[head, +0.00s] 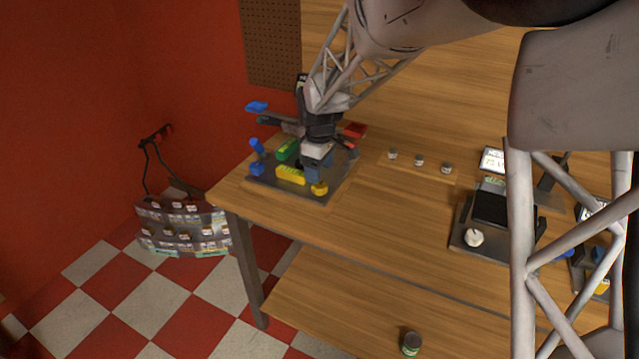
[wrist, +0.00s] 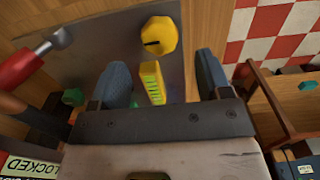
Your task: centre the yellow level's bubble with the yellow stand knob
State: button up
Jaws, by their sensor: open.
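The yellow stand knob (head: 319,189) sits at the front right corner of the grey stand plate (head: 318,198). It also shows in the wrist view (wrist: 160,36), faceted, with a dark slot mark on its top. The yellow level (head: 290,175) lies on the plate, left of the knob. It also shows in the wrist view (wrist: 153,84), partly hidden by my gripper body, with a yellow-green window; its bubble is too small to place. My gripper (wrist: 162,64) is open and empty. Its blue fingers straddle the level in the picture, and the knob appears beyond the fingertips.
A red-handled part with a metal tip (wrist: 58,40) is left of my fingers. Three small jars (head: 419,160) stand on the bench to the right, with clear wood around them.

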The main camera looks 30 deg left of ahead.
aim_at(320, 185)
jog(key=shift+f, duration=2.7)
jog(key=c, duration=0.9)
